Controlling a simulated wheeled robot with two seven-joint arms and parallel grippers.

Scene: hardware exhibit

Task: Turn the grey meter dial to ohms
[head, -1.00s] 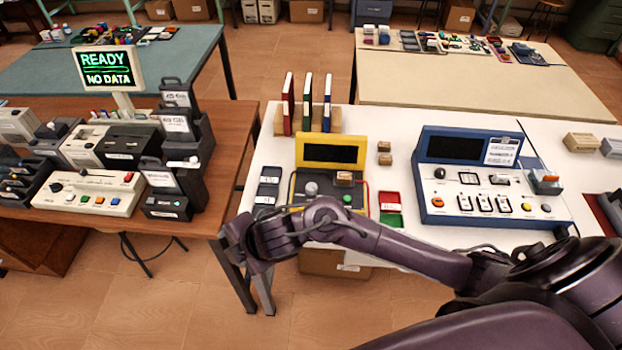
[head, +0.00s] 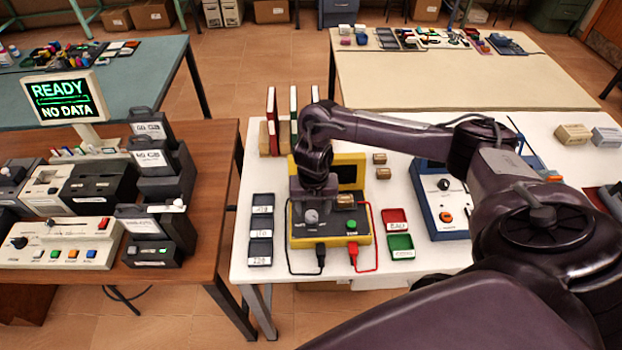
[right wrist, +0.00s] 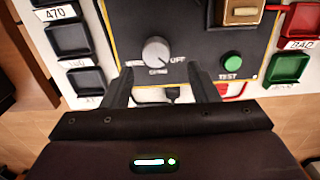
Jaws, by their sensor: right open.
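The yellow meter (head: 365,190) with a dark face stands on the white table. Its grey dial (head: 311,217) sits at the left of the face, and it also shows in the right wrist view (right wrist: 156,52). An OFF label is at the dial's right and a small label is below it; where the dial points is too small to tell. My right gripper (head: 316,198) is over the meter, close to the dial. In the right wrist view its open, empty fingers (right wrist: 160,82) are spread with the dial between and beyond their tips, apparently untouched. My left gripper is out of view.
A green TEST button (head: 351,224) and a small wooden block (head: 345,201) are right of the dial. Black and red leads (head: 353,253) plug in at the front. Dark trays (head: 261,229) stand left; red (head: 395,218) and green (head: 400,243) trays stand right.

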